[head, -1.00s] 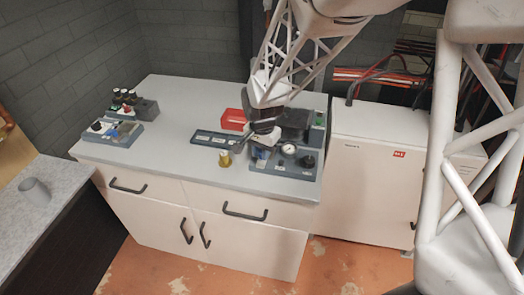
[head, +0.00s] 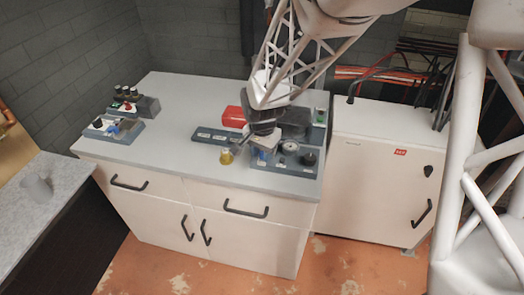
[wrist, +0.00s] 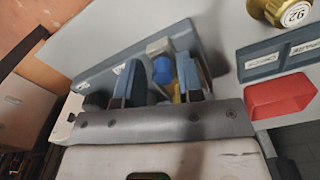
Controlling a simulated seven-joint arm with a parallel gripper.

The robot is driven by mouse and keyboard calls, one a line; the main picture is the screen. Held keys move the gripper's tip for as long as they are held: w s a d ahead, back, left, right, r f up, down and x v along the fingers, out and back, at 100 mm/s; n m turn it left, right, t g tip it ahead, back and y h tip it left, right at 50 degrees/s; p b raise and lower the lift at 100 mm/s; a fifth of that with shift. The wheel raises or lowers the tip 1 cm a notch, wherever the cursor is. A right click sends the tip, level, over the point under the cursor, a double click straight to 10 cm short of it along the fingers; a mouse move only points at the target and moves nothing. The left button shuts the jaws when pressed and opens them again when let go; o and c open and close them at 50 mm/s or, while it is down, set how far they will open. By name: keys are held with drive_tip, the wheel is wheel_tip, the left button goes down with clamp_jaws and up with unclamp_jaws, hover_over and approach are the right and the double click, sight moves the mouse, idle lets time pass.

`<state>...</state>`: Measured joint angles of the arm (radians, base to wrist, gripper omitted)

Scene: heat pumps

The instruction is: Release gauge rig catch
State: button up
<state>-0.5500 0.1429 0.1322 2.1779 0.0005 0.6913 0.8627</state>
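The gauge rig (head: 290,172) is a grey base at the front right of the counter, with a round white-faced gauge (head: 290,147), a black knob (head: 308,159) and a small blue part (head: 263,156). My gripper (head: 262,146) is over its left part and hides some of it. In the wrist view my gripper (wrist: 157,82) has two blue-grey fingers spread apart. A blue cap (wrist: 162,71) and a yellow part (wrist: 178,92) show between the fingers, apparently not gripped. I cannot tell which part is the catch, or whether a finger touches it.
A brass weight marked 92 (wrist: 288,12) stands left of the rig in the head view. A red box (head: 233,117) and a labelled dark tray (head: 216,136) are behind it. Control blocks (head: 114,130) sit at the far left. The counter between is clear.

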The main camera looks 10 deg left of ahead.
sight(262, 153)
drive_tip(key=shift+o, duration=0.6)
drive_tip(key=shift+w, duration=0.1)
drive_tip(key=shift+r, duration=0.1)
drive_tip(key=shift+r, duration=3.85)
